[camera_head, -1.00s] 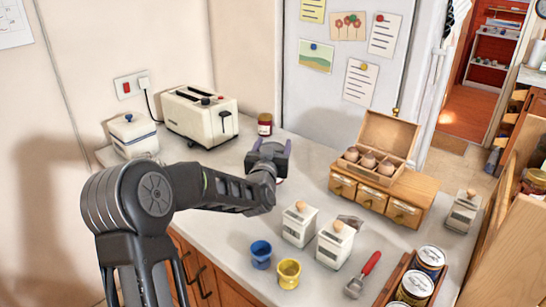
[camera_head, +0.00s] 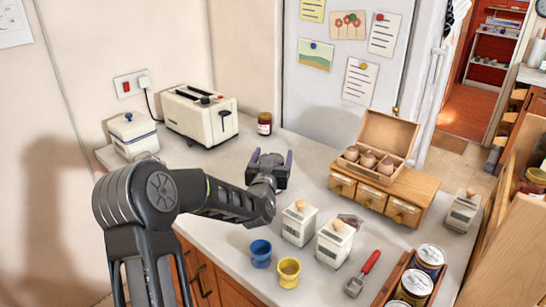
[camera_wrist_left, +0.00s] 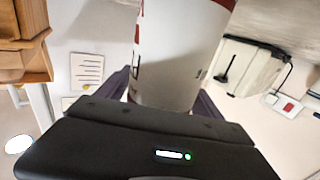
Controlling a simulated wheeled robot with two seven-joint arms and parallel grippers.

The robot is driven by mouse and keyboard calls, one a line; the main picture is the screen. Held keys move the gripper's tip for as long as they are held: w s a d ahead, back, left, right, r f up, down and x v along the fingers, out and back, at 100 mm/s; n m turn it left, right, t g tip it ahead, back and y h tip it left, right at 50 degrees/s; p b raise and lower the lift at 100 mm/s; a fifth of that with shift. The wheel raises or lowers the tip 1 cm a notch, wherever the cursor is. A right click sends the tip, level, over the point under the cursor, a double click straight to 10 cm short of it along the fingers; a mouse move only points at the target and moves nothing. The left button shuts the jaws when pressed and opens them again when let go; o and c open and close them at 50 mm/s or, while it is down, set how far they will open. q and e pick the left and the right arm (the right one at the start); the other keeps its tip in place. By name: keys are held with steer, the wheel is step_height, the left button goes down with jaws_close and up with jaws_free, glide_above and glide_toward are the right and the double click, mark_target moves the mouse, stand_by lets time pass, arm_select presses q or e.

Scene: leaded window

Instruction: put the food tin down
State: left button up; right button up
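The food tin (camera_wrist_left: 180,50) is a white cylinder with red markings. In the left wrist view it sits between the two fingers of my left gripper (camera_wrist_left: 165,98), with a finger along each side. Its near end is hidden by the gripper body, and its far end runs out of the picture. In the head view my left gripper (camera_head: 271,160) is low over the counter, between the toaster and the drawer box. My right gripper is not in view.
The counter (camera_head: 318,165) is bare just right of the gripper. A dark red jar (camera_head: 264,124) and toaster (camera_head: 201,115) stand behind. White canisters (camera_head: 299,223), blue (camera_head: 260,254) and yellow (camera_head: 289,272) cups and a red-handled scoop (camera_head: 362,272) are nearer. A wooden drawer box (camera_head: 383,190) stands right.

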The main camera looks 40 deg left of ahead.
arm_select(q)
steer(key=shift+o, duration=0.9)
steer(key=shift+r, duration=0.15)
steer(key=shift+s+d, duration=0.1)
steer(key=shift+s, duration=0.1)
steer(key=b+v, duration=0.1)
steer(key=v, duration=0.6)
steer(key=shift+b, duration=0.35)
steer(key=shift+o, duration=0.4)
